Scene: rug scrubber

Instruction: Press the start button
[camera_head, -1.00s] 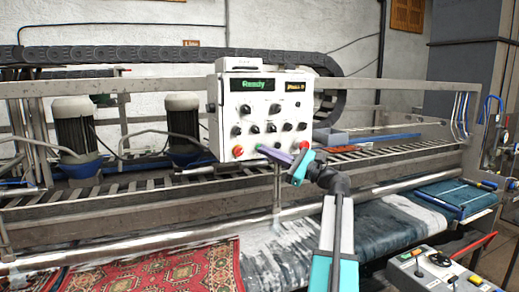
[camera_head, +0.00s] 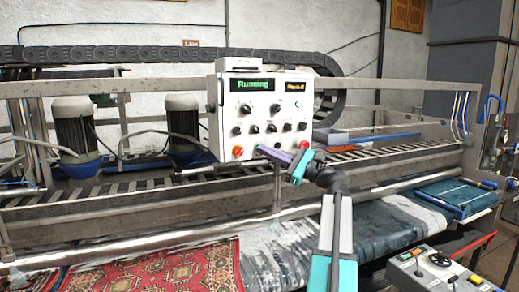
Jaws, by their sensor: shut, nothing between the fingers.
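A white control box (camera_head: 223,139) stands on the machine frame at centre. Its green display (camera_head: 252,84) reads "Running". Several black knobs sit below it, with a red button (camera_head: 238,152) at the lower left and another red button (camera_head: 304,145) at the lower right. My gripper (camera_head: 261,149) is shut and empty. Its purple fingers point left at the lower edge of the box, between the two red buttons. A start button does not show clearly; it may be small or hidden by the fingertips. I cannot tell whether the fingertips touch the box.
A roller and rail run in front of the box. A red patterned rug (camera_head: 165,266) lies at the lower left, with wet foam beside it. Two motors (camera_head: 74,128) stand left of the box. A second control box (camera_head: 437,273) with a joystick is at the lower right.

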